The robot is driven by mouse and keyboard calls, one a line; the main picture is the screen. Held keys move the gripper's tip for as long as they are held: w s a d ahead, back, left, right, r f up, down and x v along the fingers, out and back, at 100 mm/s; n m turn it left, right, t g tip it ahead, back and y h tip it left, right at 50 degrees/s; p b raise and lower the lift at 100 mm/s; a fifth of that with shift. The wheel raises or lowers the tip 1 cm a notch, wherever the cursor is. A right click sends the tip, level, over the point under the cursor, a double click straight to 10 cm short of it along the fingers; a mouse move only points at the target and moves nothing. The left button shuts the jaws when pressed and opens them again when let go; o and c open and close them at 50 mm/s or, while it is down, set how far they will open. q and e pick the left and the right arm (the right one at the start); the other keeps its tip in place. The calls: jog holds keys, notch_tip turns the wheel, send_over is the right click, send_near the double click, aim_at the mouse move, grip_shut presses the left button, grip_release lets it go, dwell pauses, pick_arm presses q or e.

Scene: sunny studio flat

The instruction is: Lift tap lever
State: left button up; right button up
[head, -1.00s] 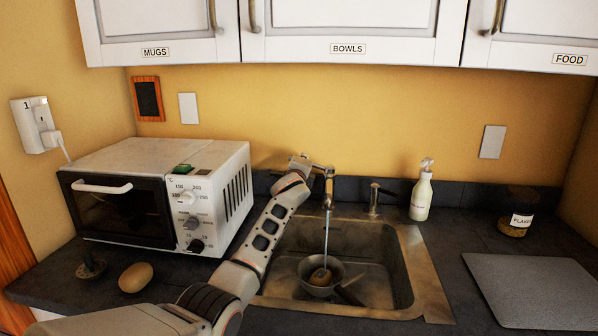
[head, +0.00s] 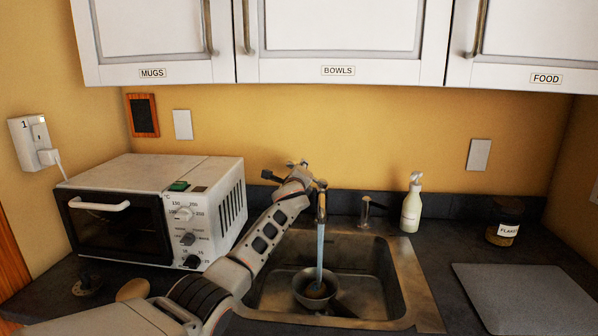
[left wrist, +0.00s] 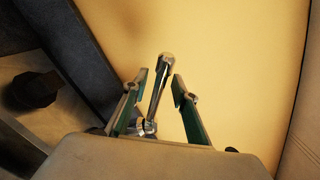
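The tap (head: 321,203) stands behind the sink, and a bluish stream of water (head: 320,245) runs from its spout. In the left wrist view its shiny metal lever (left wrist: 158,88) points up and leans slightly right. My left gripper (left wrist: 160,85) is open, with one green-lined finger on each side of the lever and gaps visible between. In the head view my left gripper (head: 290,170) is beside the top of the tap, and my arm partly hides the lever. My right gripper is not in view.
The sink (head: 375,285) holds a metal pan (head: 301,291) under the stream. A white toaster oven (head: 160,170) stands left of my arm. A soap bottle (head: 411,208), a jar (head: 504,228) and a grey board (head: 520,295) are on the right. Cupboards hang above.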

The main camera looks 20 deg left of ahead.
pick_arm(q)
jog(key=shift+s, duration=0.15)
jog(key=v, duration=1.2)
dwell(0.7)
